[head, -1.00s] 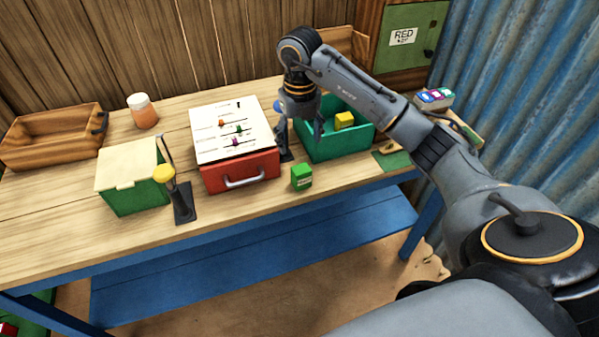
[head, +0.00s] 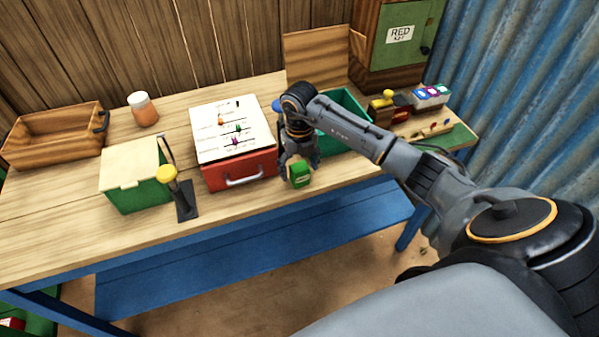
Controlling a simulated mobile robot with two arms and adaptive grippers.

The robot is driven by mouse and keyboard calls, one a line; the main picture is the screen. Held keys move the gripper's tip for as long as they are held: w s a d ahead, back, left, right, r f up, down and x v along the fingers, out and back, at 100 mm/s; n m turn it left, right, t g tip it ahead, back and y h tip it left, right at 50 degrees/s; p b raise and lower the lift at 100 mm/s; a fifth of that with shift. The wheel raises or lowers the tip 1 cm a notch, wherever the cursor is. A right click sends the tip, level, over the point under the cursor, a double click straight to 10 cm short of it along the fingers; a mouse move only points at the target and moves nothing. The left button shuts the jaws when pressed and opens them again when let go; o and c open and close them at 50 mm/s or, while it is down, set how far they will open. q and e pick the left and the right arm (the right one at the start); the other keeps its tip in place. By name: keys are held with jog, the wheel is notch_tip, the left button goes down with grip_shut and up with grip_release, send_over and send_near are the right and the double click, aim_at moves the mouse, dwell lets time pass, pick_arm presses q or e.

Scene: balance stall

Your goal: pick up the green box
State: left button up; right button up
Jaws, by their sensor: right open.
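The small green box (head: 300,175) stands on the table near its front edge, just right of the red drawer box. My right gripper (head: 299,167) points down over it and is open. Its fingers are at the top and sides of the box; I cannot tell whether they touch it. A larger green box with a cream lid (head: 139,190) stands further left on the table. My left gripper is not in view.
The red drawer box (head: 240,174) with a white top is close on the left. A green tray (head: 350,100) is partly hidden behind my arm. A yellow-knobbed lever (head: 166,174), an orange jar (head: 143,110) and a wooden crate (head: 52,136) stand left.

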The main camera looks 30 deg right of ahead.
jog(key=c, duration=1.3)
jog(key=shift+r, duration=0.1)
